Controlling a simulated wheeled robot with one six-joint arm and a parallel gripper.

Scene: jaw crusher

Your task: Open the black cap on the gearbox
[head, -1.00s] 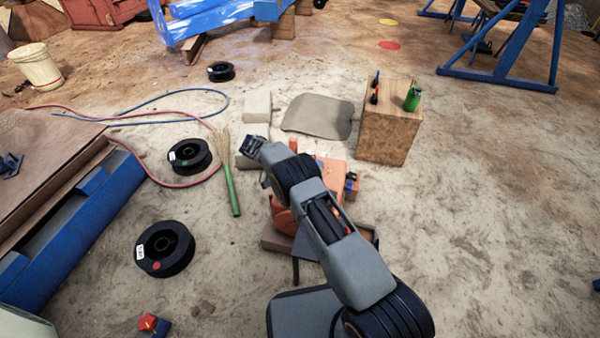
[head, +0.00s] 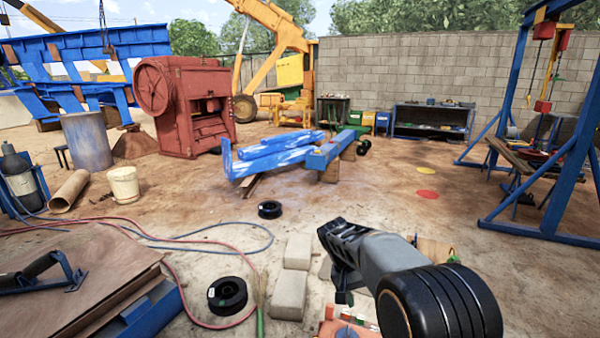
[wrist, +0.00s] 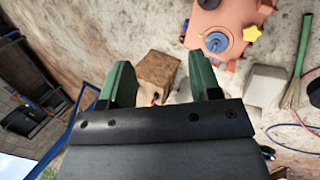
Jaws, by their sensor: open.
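The orange gearbox (wrist: 222,28) is at the top right of the wrist view, cut by the frame edge, with a blue-grey shaft (wrist: 215,42) and a yellow star-shaped knob (wrist: 251,34). A dark round spot (wrist: 208,3) is on it at the top edge; I cannot tell if this is the black cap. In the head view only a bit of the gearbox (head: 345,328) shows at the bottom edge. My gripper (wrist: 161,68) is open and empty, its green fingers apart, away from the gearbox. It also shows in the head view (head: 344,294).
A wooden block (wrist: 157,72) stands beyond my fingers; my arm mostly hides it in the head view. Pale blocks (head: 290,292), a broom (head: 261,305) and a black spool (head: 227,296) lie left of my arm. A red hose and blue cable cross the ground. Open ground lies ahead.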

